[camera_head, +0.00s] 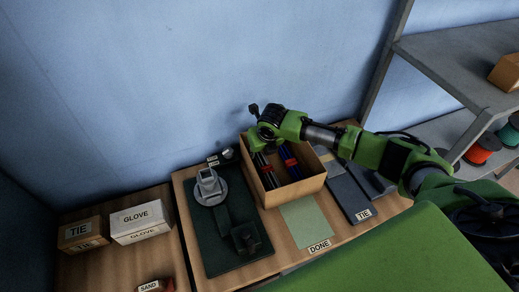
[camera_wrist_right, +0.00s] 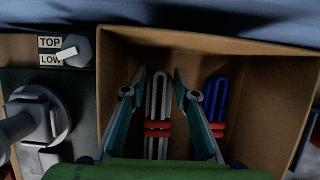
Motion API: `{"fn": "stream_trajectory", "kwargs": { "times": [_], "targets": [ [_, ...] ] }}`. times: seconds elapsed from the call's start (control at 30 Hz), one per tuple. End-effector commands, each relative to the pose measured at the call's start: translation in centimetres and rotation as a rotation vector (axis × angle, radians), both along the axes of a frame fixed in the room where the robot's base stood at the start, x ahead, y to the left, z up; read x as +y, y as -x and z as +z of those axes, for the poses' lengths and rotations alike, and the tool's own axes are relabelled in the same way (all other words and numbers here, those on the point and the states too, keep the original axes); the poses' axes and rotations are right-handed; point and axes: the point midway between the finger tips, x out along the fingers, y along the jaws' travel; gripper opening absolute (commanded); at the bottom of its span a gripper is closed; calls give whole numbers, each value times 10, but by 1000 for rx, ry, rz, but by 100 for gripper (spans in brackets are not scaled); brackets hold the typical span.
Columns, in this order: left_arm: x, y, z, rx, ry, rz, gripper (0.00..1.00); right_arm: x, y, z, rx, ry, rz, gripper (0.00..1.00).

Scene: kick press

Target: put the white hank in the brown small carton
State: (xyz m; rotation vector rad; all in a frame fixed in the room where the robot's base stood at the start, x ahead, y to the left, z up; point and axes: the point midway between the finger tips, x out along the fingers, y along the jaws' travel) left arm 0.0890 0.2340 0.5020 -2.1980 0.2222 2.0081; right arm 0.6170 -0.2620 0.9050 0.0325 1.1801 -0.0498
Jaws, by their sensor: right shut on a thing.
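An open brown carton (camera_head: 300,192) stands on the table, and its inside wall (camera_wrist_right: 275,95) fills much of the right wrist view. My right gripper (camera_wrist_right: 159,78) reaches down into it. Its two fingers are either side of a white hank (camera_wrist_right: 158,92) with red bands and are shut on it. My left gripper is not in view.
A dark press (camera_head: 222,222) stands left of the carton, beside a TOP/LOW switch (camera_wrist_right: 72,50). A green mat (camera_head: 312,219) marked DONE lies in front. Grey slabs (camera_head: 348,192) lie right.

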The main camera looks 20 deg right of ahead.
Motion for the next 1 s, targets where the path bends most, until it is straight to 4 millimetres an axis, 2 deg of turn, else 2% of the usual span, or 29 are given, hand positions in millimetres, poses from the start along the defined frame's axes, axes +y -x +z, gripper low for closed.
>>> {"fn": "stream_trajectory", "kwargs": {
  "times": [0.3,0.33,0.4,0.77,0.87,1.0],
  "targets": [
    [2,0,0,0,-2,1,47,0,0,-1,0,0,0,0],
    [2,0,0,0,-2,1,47,0,0,-1,0,0,0,35],
    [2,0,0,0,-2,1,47,0,0,-1,0,0,0,47],
    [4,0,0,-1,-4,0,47,0,2,5,-1,0,1,47],
    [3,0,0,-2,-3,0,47,0,6,16,-3,-1,0,47],
    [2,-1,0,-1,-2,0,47,0,16,42,-3,0,1,47]
  ]
}}
